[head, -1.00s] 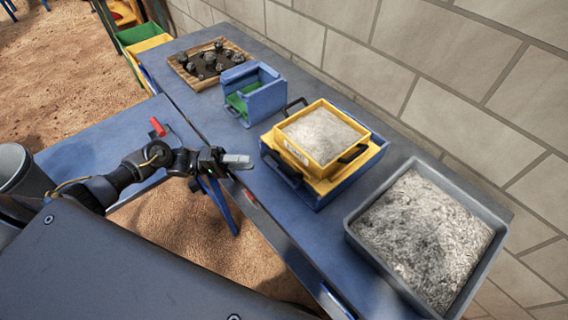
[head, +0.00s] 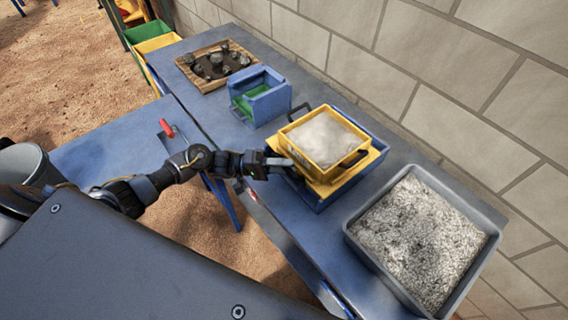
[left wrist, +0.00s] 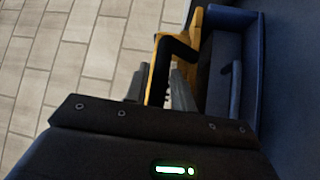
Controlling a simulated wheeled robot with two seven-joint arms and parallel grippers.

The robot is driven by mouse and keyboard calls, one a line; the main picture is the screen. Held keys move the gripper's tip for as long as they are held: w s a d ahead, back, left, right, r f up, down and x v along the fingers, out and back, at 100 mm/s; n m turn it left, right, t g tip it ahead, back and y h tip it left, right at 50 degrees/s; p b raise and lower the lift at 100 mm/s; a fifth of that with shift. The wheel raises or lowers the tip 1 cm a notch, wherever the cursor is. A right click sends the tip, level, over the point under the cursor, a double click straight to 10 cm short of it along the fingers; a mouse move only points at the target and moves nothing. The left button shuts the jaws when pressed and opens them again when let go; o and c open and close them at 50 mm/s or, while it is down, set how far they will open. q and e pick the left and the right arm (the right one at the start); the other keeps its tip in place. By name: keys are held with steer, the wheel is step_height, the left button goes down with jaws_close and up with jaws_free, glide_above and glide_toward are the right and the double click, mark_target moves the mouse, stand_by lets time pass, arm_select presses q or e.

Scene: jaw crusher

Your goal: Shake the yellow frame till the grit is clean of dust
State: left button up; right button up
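The yellow frame (head: 350,165), full of pale grit (head: 322,139), sits on a blue box (head: 379,150). My left gripper (head: 282,162) is at the frame's near-left side. In the left wrist view, my left gripper's grey fingers (left wrist: 158,90) stand apart on either side of a black handle (left wrist: 172,50), with a gap seen beside it. The yellow frame's edge (left wrist: 190,30) is just beyond. My gripper hides part of the frame's near side in the head view. My right gripper is not in view.
A grey tray (head: 357,240) of grey-white grit stands to the right. A blue bin with green inside (head: 268,100) and a wooden tray of dark rocks (head: 187,66) stand to the left. A block wall (head: 450,80) runs close behind the table.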

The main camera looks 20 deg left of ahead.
arm_select(q)
steer(key=shift+c, duration=0.3)
jaws_close()
steer(key=shift+w+d+b, duration=0.2)
steer(key=shift+w+d, duration=0.15)
steer(key=shift+w, duration=0.3)
steer(key=shift+w+d+b, duration=0.2)
steer(key=shift+w+d, duration=0.1)
steer(key=shift+w, duration=0.3)
steer(key=shift+o, duration=0.3)
jaws_free()
steer(key=shift+s+a, duration=0.1)
steer(key=shift+s, duration=0.05)
